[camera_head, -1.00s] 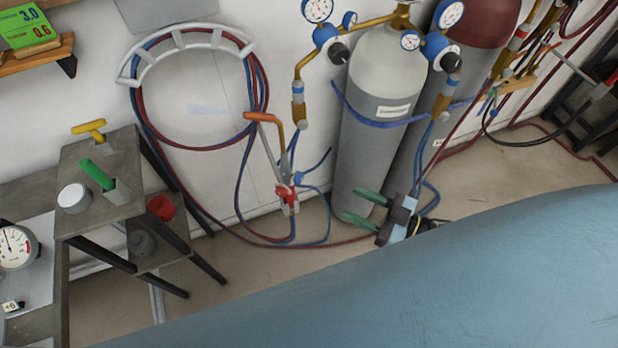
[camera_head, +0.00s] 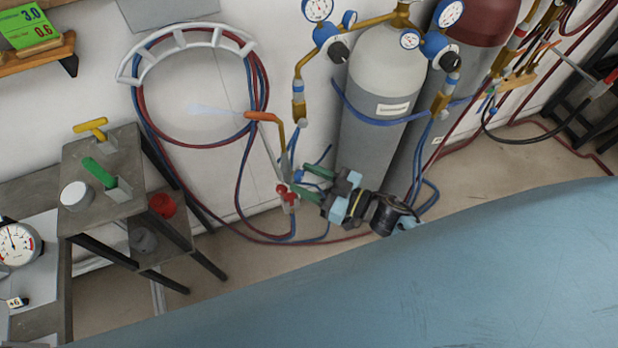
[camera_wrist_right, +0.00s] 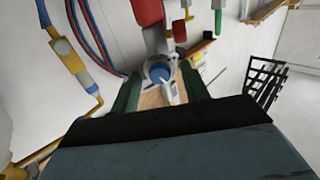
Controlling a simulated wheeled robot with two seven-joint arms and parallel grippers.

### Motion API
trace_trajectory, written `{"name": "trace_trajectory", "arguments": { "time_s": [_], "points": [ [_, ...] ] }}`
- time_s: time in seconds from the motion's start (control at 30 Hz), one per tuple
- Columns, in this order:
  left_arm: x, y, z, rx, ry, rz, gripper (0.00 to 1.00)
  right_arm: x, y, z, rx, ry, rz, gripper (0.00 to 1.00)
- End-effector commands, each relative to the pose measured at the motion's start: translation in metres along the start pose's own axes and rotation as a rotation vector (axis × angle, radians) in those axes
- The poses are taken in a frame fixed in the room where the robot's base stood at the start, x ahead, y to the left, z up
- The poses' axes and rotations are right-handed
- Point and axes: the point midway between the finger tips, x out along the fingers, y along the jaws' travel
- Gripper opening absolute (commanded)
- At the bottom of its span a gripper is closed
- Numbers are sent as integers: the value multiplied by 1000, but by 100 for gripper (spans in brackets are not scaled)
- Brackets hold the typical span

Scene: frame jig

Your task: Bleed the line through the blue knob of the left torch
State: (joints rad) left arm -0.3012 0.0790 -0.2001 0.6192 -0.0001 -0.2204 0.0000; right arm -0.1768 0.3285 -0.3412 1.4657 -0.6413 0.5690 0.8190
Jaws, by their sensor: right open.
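The left torch (camera_head: 272,150) stands tip-up in front of the wall, with an orange tip and a pale jet (camera_head: 213,110) leaving it to the left. Low on it are a red knob (camera_head: 284,190) and a blue knob (camera_head: 298,176). My right gripper (camera_head: 299,180) comes from the right with its green fingers open at the blue knob. In the right wrist view, the blue knob (camera_wrist_right: 160,72) shows between the open fingers (camera_wrist_right: 160,85); I cannot tell whether they touch it. My left gripper is not in view.
The grey gas cylinder (camera_head: 372,130) with regulators stands just behind my right arm, beside a dark red-topped cylinder (camera_head: 480,35). Looped hoses (camera_head: 140,110) hang on a wall rack. A stool (camera_head: 130,145) with a green-handled item stands left. A second torch hangs far right.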

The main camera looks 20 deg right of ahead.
Motion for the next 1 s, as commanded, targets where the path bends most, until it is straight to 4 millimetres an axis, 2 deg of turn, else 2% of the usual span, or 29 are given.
{"name": "trace_trajectory", "arguments": {
  "time_s": [0.03,0.3,0.4,0.73,1.0],
  "points": [
    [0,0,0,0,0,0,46,0,0,0,0,0,0,46],
    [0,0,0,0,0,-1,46,0,0,0,-1,0,0,10],
    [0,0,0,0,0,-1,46,0,0,0,-1,0,0,1],
    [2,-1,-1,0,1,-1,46,-1,0,1,-59,3,0,1],
    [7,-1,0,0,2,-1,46,-1,1,2,-245,12,0,1]
  ]
}}
